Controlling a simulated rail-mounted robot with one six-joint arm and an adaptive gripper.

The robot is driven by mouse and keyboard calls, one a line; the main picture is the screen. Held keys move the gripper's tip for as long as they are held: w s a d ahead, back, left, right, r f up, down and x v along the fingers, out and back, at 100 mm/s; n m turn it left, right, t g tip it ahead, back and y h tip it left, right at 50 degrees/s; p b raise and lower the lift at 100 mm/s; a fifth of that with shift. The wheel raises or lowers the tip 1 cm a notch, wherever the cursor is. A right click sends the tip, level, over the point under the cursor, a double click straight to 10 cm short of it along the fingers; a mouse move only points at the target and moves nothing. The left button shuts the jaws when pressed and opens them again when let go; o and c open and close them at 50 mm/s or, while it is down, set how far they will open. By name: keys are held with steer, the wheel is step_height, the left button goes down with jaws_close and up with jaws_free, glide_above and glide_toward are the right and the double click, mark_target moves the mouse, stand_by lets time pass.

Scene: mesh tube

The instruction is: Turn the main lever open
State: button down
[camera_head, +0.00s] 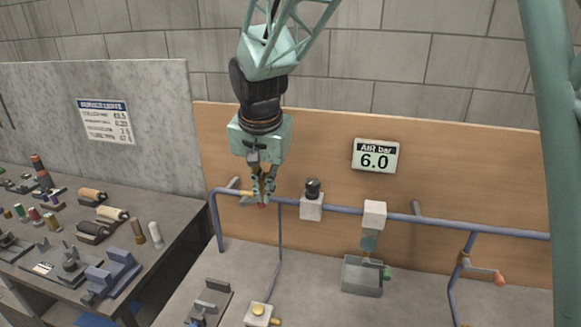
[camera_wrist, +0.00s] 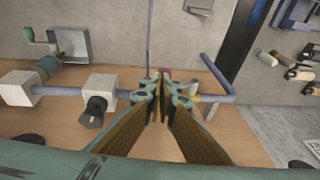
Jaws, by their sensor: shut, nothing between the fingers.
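My gripper (camera_head: 263,194) hangs pointing down at the left part of the blue air pipe (camera_head: 340,208). It is shut, with nothing seen held between its fingertips; it also shows in the wrist view (camera_wrist: 161,88). A small red lever tip (camera_head: 262,205) shows just below the fingertips, and in the wrist view the red part (camera_wrist: 165,71) lies just beyond them. A yellow valve fitting (camera_head: 246,193) sits on the pipe beside the fingers. The fingers hide most of this lever, so I cannot tell its angle or whether they touch it.
A white block with a black knob (camera_head: 311,200) stands on the pipe close right of my gripper. Further right are a gauge reading 6.0 (camera_head: 375,158), a grey bin (camera_head: 362,277) and an orange-tipped lever (camera_head: 498,278). A cluttered bench (camera_head: 170,215) stands left.

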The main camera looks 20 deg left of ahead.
steer(key=shift+w+d+f+b, duration=0.1)
steer(key=shift+d+f+b, duration=0.35)
steer(key=shift+f+b, duration=0.2)
steer(key=shift+s+d+f+b, duration=0.1)
steer(key=shift+d+f+b, duration=0.3)
steer(key=shift+f+b, duration=0.25)
steer(key=shift+w+d+f+b, duration=0.1)
steer(key=shift+d+f+b, duration=0.4)
steer(key=shift+f, duration=0.3)
steer(key=shift+r, duration=0.25)
steer(key=shift+r+p, duration=0.3)
steer(key=shift+r, duration=0.2)
steer(key=shift+r, duration=0.3)
steer(key=a+v, duration=0.1)
steer(key=v, duration=0.6)
steer(key=shift+d, duration=0.45)
steer(key=shift+a+r, duration=0.1)
